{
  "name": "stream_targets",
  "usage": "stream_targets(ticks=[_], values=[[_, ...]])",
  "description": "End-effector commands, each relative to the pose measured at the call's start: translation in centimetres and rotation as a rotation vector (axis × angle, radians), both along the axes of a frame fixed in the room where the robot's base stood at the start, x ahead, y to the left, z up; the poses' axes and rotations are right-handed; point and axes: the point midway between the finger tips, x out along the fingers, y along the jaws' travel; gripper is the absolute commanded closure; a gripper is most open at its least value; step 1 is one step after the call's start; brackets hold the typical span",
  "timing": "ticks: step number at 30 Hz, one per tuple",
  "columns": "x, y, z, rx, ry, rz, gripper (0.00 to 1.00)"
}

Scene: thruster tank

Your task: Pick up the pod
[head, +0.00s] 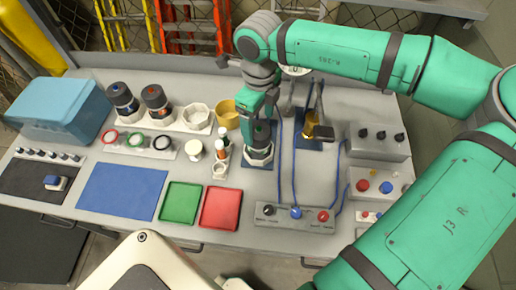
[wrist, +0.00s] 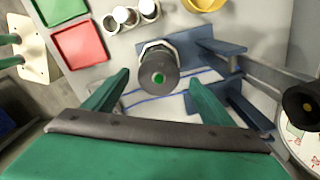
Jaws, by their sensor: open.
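Two more dark pods, one with a blue mark (head: 122,99) and one with an orange mark (head: 157,100), stand in holders at the left.
An empty white holder (head: 197,115) and a yellow bowl (head: 228,112) stand nearby. Small white-and-orange bottles (head: 222,151) are just left of the pod. A control box (head: 296,216) with blue cables is in front. Red (head: 221,209) and green (head: 181,203) trays lie front left.

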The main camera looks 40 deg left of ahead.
Motion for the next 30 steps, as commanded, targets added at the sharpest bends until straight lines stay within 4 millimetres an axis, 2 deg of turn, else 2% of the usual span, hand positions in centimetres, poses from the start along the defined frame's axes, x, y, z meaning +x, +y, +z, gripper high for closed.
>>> stream_targets(ticks=[5, 15, 24, 26, 30], values=[[-0.1, 0.0, -1.0, 0.001, 0.000, 0.001, 0.23], [-0.6, 0.3, -5.3, 0.001, 0.002, 0.008, 0.23], [-0.5, 0.2, -5.7, 0.001, -0.001, 0.006, 0.23], [-0.5, 0.2, -5.7, 0.001, -0.001, 0.006, 0.35], [-0.5, 0.2, -5.7, 0.001, -0.001, 0.006, 0.68]])
